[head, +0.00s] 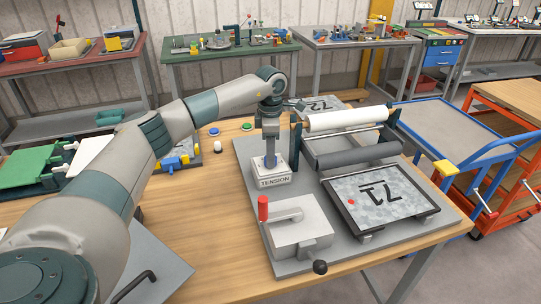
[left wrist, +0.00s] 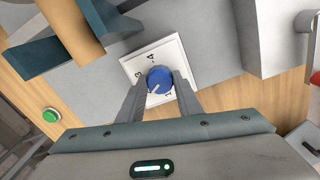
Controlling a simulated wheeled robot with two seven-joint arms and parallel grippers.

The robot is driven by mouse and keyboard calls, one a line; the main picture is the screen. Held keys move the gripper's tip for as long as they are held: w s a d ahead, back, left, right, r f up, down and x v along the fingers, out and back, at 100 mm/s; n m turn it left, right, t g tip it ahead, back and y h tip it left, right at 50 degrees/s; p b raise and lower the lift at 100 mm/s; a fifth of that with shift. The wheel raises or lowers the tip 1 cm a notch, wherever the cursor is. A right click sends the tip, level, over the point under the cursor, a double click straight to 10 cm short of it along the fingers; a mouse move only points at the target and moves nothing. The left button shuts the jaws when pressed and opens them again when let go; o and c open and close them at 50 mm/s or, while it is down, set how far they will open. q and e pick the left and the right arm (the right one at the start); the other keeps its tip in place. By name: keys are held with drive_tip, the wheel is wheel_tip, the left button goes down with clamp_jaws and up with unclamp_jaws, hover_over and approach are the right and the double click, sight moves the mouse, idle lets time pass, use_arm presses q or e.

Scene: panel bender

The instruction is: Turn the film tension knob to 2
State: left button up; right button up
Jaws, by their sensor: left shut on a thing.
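The film tension knob (left wrist: 159,77) is blue and round, with a white pointer line, on a white dial plate (left wrist: 178,50). The left wrist view shows some dial numbers, including a 3 and a 4. The pointer is toward the lower left in that view, and I cannot read a number at its tip. In the head view the white box labelled TENSION (head: 273,181) stands on the grey machine plate. My left gripper (head: 270,160) points down over it. Its two fingers, also in the left wrist view (left wrist: 159,82), are shut on the knob's sides. My right gripper is not in view.
Right of the knob are a white roll (head: 345,119), a dark roller (head: 360,154) and a framed panel (head: 379,198). A green button (left wrist: 51,115) is on the wooden table.

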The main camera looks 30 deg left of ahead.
use_arm(q)
drive_tip(key=o, duration=1)
drive_tip(key=shift+o, duration=0.2)
drive_tip(key=shift+r, duration=0.1)
drive_tip(key=shift+r+b, duration=0.35)
drive_tip(key=shift+r, duration=0.45)
wheel_tip(320, 180, up, 6)
drive_tip(key=shift+r+b, duration=0.1)
drive_tip(key=shift+b, duration=0.65)
wheel_tip(320, 180, up, 10)
drive_tip(key=b, duration=0.1)
drive_tip(key=shift+f, duration=0.25)
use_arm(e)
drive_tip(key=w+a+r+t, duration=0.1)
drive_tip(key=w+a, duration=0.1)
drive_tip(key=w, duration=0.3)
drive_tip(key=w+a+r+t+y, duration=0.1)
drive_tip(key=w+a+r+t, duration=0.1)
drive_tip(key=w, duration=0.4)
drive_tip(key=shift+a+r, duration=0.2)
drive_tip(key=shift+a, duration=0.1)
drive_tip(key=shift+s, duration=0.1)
